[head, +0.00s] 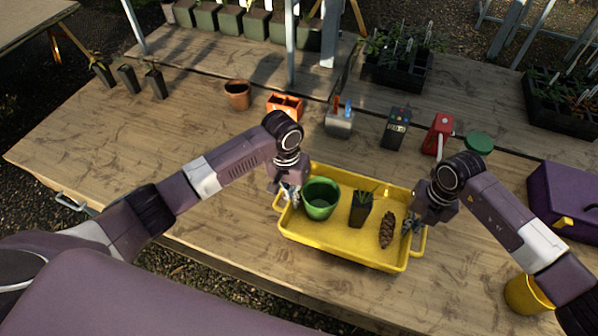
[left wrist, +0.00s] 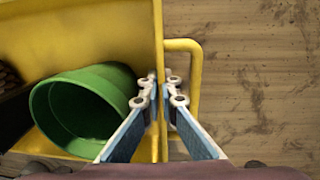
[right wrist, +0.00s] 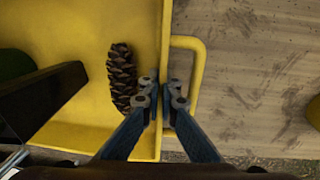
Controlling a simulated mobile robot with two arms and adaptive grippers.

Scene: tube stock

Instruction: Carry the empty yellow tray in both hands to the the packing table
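The yellow tray (head: 335,238) sits on the wooden table and is not empty. It holds a green pot (head: 320,198), a black pot with a small plant (head: 361,209) and a pine cone (head: 387,230). My left gripper (head: 289,194) is at the tray's left end; in the left wrist view its fingers (left wrist: 161,90) close on the end wall, one inside the tray, one within the handle loop. My right gripper (head: 410,226) is at the right end; in the right wrist view its fingers (right wrist: 163,92) close on that wall beside the pine cone (right wrist: 121,76).
Behind the tray stand a terracotta pot (head: 238,94), an orange container (head: 285,105), a grey tool holder (head: 340,122), a dark handheld device (head: 396,128) and a red object (head: 438,134). A purple box (head: 566,200) and yellow pot (head: 527,294) are at right. The table's left part is mostly clear.

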